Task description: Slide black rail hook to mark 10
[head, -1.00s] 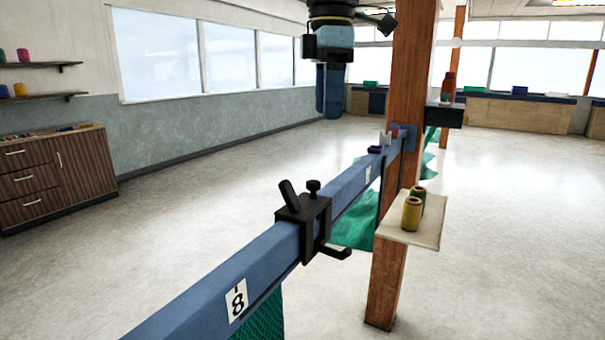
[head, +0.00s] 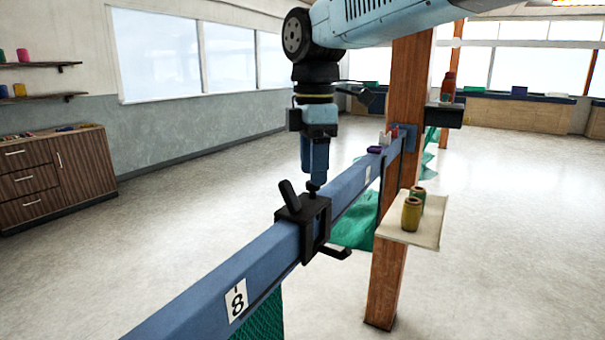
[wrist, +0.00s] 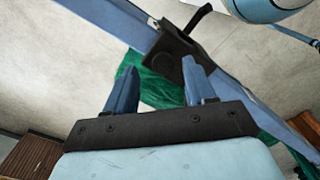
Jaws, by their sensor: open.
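The black rail hook (head: 303,226) sits clamped over the blue rail (head: 240,259), with a slanted lever and a knob on top and a hook arm at its lower right. A white label reading 8 (head: 237,301) is on the rail's near part. Another white label (head: 368,175) farther along is too small to read. My gripper (head: 314,178) points down at the hook's knob; contact cannot be told. In the wrist view my gripper (wrist: 158,80) is open with nothing between its fingers, and the black rail hook (wrist: 176,55) lies beyond the right finger.
A wooden post (head: 385,285) stands at the rail's far end, with a small shelf (head: 425,232) holding yellow and green spools. Small purple and red items (head: 376,150) rest on the rail near the post. Green netting (head: 355,232) hangs below the rail. Open floor lies to the left.

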